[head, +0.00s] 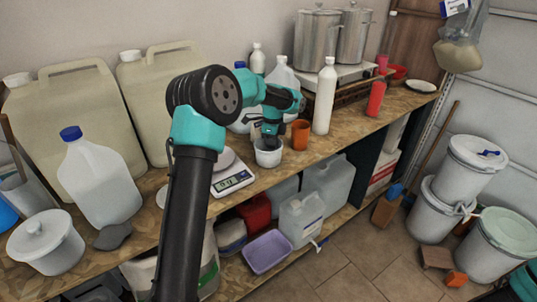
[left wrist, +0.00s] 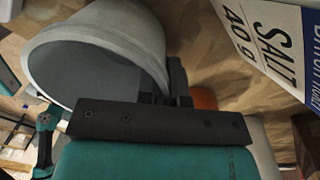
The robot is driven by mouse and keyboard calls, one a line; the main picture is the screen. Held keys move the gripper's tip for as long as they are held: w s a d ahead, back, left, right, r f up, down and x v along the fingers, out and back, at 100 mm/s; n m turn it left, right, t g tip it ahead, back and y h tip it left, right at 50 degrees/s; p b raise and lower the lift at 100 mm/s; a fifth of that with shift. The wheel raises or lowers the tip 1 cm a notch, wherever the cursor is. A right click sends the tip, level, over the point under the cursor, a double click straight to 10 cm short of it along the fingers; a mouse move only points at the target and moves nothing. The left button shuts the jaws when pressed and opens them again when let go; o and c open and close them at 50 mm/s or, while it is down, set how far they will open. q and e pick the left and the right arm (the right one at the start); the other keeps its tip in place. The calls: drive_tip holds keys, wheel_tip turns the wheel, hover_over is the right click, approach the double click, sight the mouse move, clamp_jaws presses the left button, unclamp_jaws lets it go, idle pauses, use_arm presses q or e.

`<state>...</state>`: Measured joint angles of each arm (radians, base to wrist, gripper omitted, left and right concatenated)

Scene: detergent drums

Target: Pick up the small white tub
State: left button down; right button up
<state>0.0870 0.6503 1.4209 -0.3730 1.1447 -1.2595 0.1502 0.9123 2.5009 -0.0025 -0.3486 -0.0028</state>
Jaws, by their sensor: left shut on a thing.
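The small white tub (head: 268,157) is at the front part of the wooden bench, between the scale and an orange cup. In the left wrist view the tub (left wrist: 105,35) fills the upper left, with its open mouth showing a grey inside. My left gripper (head: 268,139) reaches down onto the tub from above. In the left wrist view its dark fingers (left wrist: 178,85) are shut at the tub's rim, holding its wall. Whether the tub is clear of the bench I cannot tell. My right gripper is not in view.
A digital scale (head: 233,181) stands left of the tub and the orange cup (head: 300,134) close on its right. A white bottle (head: 325,97) stands beyond the cup. A card reading "SALT 40 g" (left wrist: 268,35) shows at the right in the left wrist view.

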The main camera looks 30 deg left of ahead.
use_arm(q)
drive_tip(key=shift+r, duration=0.1)
idle(0.3)
drive_tip(key=shift+r, duration=1.75)
drive_tip(key=s+d+r, duration=0.1)
drive_tip(key=s+d, duration=0.7)
drive_tip(key=s, duration=0.5)
drive_tip(key=shift+s+r, duration=0.15)
drive_tip(key=shift+s, duration=0.25)
